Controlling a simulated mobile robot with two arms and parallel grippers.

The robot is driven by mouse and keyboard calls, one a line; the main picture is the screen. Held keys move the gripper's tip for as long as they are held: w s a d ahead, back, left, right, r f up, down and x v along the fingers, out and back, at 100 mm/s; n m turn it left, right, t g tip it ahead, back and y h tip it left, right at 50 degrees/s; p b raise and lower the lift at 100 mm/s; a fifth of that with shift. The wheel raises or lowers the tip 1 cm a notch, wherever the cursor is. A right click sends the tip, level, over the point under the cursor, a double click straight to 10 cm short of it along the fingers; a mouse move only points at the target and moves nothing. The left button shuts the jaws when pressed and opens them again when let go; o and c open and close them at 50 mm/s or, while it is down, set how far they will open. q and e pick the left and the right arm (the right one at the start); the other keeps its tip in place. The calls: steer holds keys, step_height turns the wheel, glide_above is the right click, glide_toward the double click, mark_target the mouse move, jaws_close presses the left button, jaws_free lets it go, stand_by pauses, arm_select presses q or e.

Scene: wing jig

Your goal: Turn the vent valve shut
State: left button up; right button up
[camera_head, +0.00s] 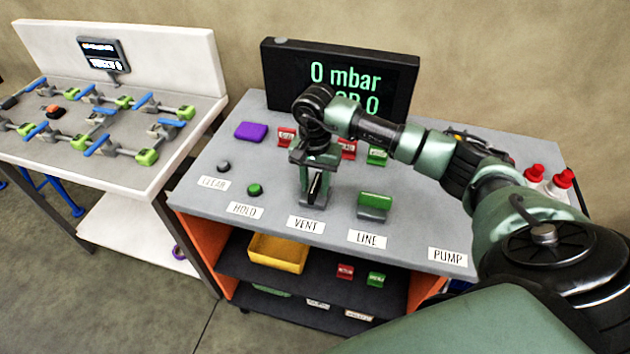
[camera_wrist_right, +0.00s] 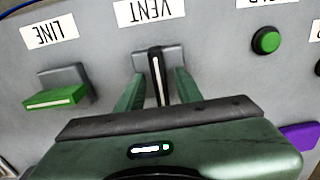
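The vent valve (camera_head: 313,201) sits on the grey bench top behind the VENT label. In the right wrist view its dark handle (camera_wrist_right: 156,72) has a white stripe and points at the label. My right gripper (camera_head: 312,180) is over the valve from above. In the right wrist view its two green fingers (camera_wrist_right: 158,90) stand on either side of the handle, with a gap visible at each side, so it is open around the handle. The gripper hides part of the valve in the head view. My left gripper is not in view.
The green-handled LINE valve (camera_head: 374,206) stands right of the vent valve; a green HOLD button (camera_head: 254,190) and dark button (camera_head: 223,165) are left. The display (camera_head: 343,78) behind reads 0 mbar.

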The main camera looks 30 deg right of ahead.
steer(key=c, duration=0.7)
jaws_close()
steer(key=shift+f+m+b, duration=0.15)
steer(key=shift+m+b, duration=1.5)
steer(key=shift+m, duration=0.15)
steer(key=m+b, duration=0.2)
steer(key=m, duration=0.2)
steer(key=shift+m+b, duration=0.3)
steer(key=shift+b, duration=0.05)
steer(key=m+b, duration=0.2)
steer(key=m, duration=0.3)
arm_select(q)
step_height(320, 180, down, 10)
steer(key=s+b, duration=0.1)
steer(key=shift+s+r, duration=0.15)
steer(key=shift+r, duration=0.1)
arm_select(e)
steer(key=shift+r+m, duration=0.2)
steer(key=shift+m, duration=2.1)
steer(key=o, duration=0.7)
jaws_free()
